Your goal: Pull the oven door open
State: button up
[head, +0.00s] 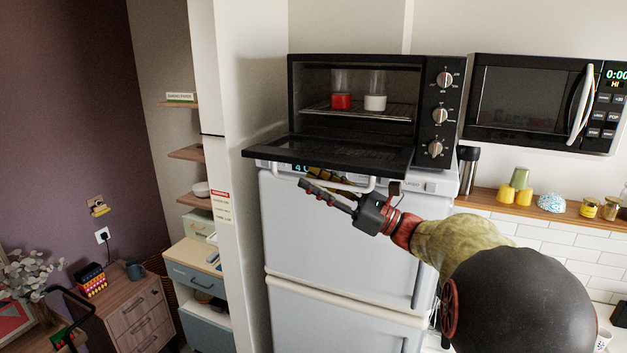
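The black toaster oven (440,75) stands on top of a white fridge. Its door (330,150) is swung down and sticks out towards me, roughly level, with the cavity open to view. A pale bar handle (366,188) shows just below the door's front edge. My gripper (322,185) is at this edge, below the door and by the handle, with its fingers pointing left. Part of the fingers overlaps the handle and the door's underside. I cannot tell whether they touch the handle or how far apart they are.
A red jar (342,101) and a white jar (375,102) stand on the oven rack. A microwave (540,100) is to the right. Below it, a wooden shelf (480,198) holds cups and jars. The fridge front (330,240) is below my gripper. A wall edge stands left of the fridge.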

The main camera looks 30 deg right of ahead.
jog(key=shift+w+a, duration=0.1)
jog(key=shift+w, duration=0.05)
jog(key=shift+c, duration=0.6)
grip_shut()
dwell(0.4)
